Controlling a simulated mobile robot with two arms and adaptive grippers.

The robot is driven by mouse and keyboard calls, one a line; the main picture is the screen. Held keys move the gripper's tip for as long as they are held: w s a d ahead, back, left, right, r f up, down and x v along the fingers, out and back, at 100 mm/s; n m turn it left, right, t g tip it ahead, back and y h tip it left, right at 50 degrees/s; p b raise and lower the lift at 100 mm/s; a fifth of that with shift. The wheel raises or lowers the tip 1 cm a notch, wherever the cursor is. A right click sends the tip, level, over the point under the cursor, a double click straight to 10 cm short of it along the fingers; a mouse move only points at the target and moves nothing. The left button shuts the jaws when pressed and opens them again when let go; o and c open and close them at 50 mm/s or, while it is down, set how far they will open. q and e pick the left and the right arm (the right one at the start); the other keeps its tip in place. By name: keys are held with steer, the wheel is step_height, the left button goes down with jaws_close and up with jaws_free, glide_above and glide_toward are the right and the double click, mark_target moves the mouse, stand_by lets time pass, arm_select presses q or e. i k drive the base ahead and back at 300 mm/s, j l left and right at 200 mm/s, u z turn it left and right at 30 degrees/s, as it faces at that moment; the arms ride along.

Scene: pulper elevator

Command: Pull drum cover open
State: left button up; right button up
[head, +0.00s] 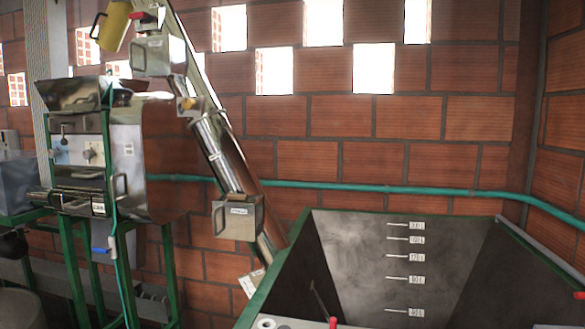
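The pulper (85,150) stands at the left on a green frame. A shiny metal cover (132,150) that looks like its drum cover forms the right side of its body, with a loop handle (121,186) low on its left part. The cover looks closed against the body, and its curved surface mirrors the brick wall. Neither of my grippers shows in the head view, and nothing is seen touching the cover.
A metal elevator tube (215,145) slants down beside the pulper, with a handled metal box (238,217) on it. A large tank with volume marks (390,265) fills the front right. A teal pipe (400,188) runs along the brick wall.

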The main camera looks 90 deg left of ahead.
mark_target(74, 179)
steer(key=u, duration=4.05)
steer(key=i+j+z, duration=0.1)
steer(key=i, duration=0.45)
steer(key=i+j, duration=0.35)
steer(key=i, duration=0.15)
steer(key=l+z, duration=0.05)
